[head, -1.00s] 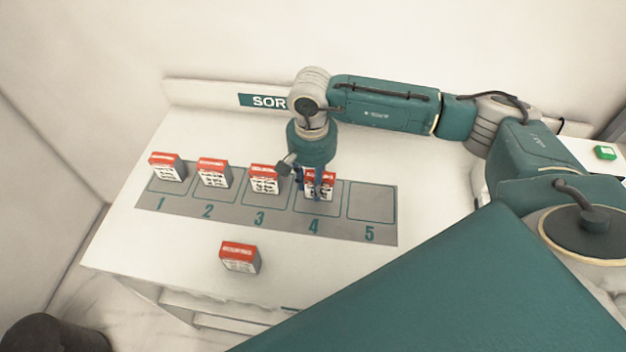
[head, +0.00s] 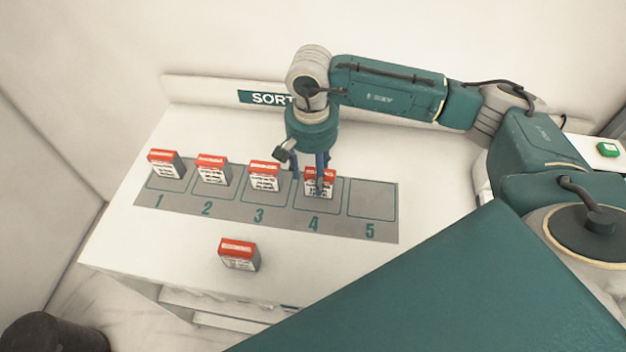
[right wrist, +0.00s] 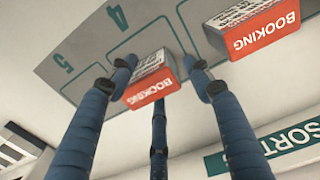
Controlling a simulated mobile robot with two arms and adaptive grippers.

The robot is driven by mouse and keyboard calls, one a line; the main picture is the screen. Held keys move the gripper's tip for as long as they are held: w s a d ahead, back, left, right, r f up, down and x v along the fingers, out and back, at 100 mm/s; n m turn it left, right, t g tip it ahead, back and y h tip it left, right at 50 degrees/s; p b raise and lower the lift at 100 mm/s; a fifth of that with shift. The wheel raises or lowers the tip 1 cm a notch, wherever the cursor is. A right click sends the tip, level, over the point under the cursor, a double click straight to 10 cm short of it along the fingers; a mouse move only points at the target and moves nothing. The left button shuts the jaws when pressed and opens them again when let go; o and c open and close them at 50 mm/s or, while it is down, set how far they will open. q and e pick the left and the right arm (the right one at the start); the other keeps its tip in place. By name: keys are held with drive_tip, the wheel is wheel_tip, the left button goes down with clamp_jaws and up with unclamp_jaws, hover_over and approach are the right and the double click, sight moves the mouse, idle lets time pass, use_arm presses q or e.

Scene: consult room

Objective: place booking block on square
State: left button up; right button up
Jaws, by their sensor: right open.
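A grey strip (head: 280,226) with squares numbered 1 to 5 lies on the white table. A booking block (head: 320,184), white with a red top, stands upright on square 4; it also shows in the right wrist view (right wrist: 152,84). My right gripper (head: 308,186) is above square 4, its blue fingers open around the block. Other red-topped blocks stand on square 1 (head: 165,164), square 2 (head: 212,170) and square 3 (head: 265,176). One more block (head: 239,254) stands in front of the strip, off the squares. Square 5 (head: 371,200) is empty. My left gripper is not in view.
A board with a sort sign (head: 264,98) runs along the table's back edge. A green item (head: 607,149) lies at the far right. A dark round bin (head: 52,334) is at the lower left. The table in front of the strip is mostly clear.

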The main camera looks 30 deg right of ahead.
wheel_tip(320, 180, up, 8)
drive_tip(key=shift+a+r+b, duration=0.1)
drive_tip(key=shift+b, duration=0.95)
drive_tip(key=shift+r, duration=0.5)
